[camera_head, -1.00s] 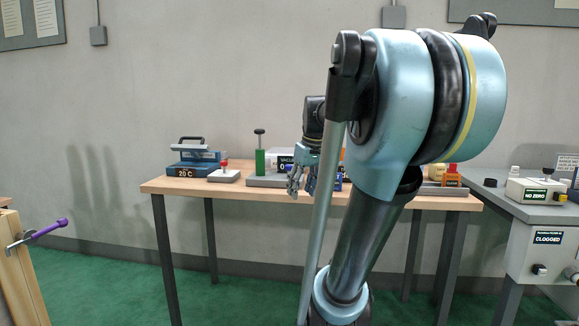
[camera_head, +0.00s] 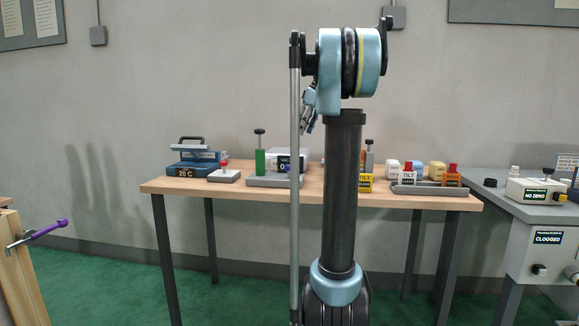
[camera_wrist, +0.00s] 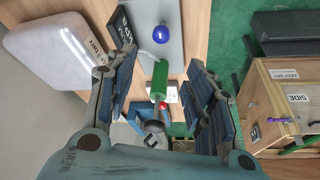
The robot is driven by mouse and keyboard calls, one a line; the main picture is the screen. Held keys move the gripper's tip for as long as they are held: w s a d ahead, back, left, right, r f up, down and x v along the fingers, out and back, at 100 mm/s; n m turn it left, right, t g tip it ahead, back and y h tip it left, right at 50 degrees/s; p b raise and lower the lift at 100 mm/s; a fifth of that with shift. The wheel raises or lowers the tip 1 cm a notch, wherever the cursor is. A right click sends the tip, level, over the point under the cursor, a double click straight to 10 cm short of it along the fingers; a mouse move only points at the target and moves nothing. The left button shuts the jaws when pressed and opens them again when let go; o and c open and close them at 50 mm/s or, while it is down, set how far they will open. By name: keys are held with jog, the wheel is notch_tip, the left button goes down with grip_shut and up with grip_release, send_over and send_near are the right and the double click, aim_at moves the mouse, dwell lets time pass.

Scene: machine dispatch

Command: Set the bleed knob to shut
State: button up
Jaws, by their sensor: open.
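No label saying bleed is readable, so I cannot tell for sure which knob that is. In the wrist view the blue round knob (camera_wrist: 160,34) is on the grey plate (camera_wrist: 153,12), beyond the fingertips. The green post (camera_wrist: 159,78) shows between the fingers, apart from them. My gripper (camera_wrist: 163,75) is open and empty; in the head view my gripper (camera_head: 308,122) hangs above the table.
A grey bench (camera_head: 540,212) stands right. A purple-handled lever (camera_head: 48,231) is far left.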

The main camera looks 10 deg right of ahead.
aim_at(290, 162)
jog(key=x, duration=1.7)
jog(key=shift+s+d, duration=0.1)
jog(key=c, duration=1)
